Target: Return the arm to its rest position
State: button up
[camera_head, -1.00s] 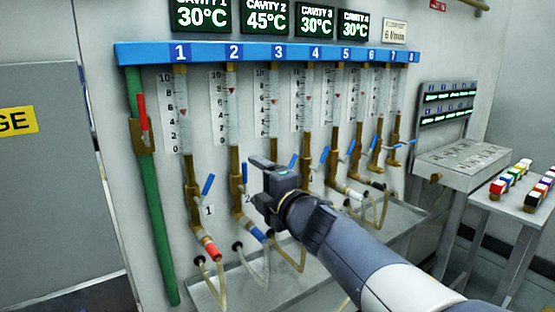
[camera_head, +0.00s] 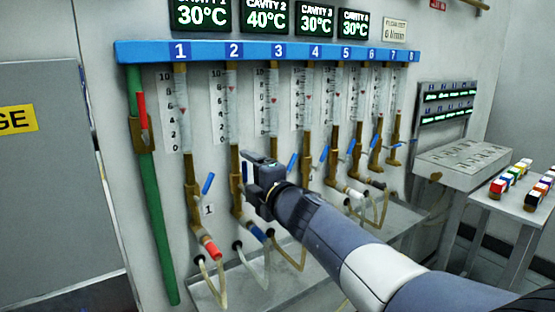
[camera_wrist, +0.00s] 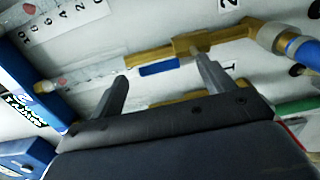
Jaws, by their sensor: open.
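My gripper (camera_head: 247,174) is open and empty in front of flow tube 2 (camera_head: 232,105) and its brass valve body (camera_head: 235,180) on the wall panel. In the wrist view, the two fingers of my gripper (camera_wrist: 163,84) stand apart. The blue lever (camera_wrist: 158,67) of a brass valve (camera_wrist: 165,52) shows between and beyond the fingertips; whether they touch it cannot be told. My arm reaches in from the lower right of the head view.
A blue numbered manifold (camera_head: 265,52) runs above several flow tubes with brass valves, blue levers and hoses. A green pipe (camera_head: 155,220) stands at left. A metal trough (camera_head: 300,285) lies below. A control box (camera_head: 465,158) and a table of coloured caps (camera_head: 530,200) are at right.

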jog(key=m+p, duration=0.2)
jog(key=m, duration=0.1)
jog(key=w+d+m+p, duration=0.1)
jog(key=m+p, duration=0.1)
jog(key=m, duration=0.1)
jog(key=w+d+m+p, duration=0.1)
jog(key=m+p, duration=0.2)
jog(key=shift+w+d+f, duration=0.2)
jog(key=shift+w+f, duration=0.05)
jog(key=shift+f, duration=0.15)
jog(key=shift+w+d+f+m+p, duration=0.2)
jog(key=shift+f+m+p, duration=0.4)
jog(key=shift+m+p, duration=0.85)
jog(key=shift+w+d+f+m+p, duration=0.15)
jog(key=shift+f+m+p, duration=0.5)
jog(key=shift+m+p, duration=0.75)
jog(key=shift+w+d+f+m+p, duration=0.1)
jog(key=shift+d+f+m+p, duration=0.35)
jog(key=shift+m+p, duration=1)
jog(key=shift+a+f+m+b, duration=0.15)
jog(key=shift+a+m+b, duration=0.05)
jog(key=shift+m+b, duration=0.15)
jog(key=shift+s, duration=0.15)
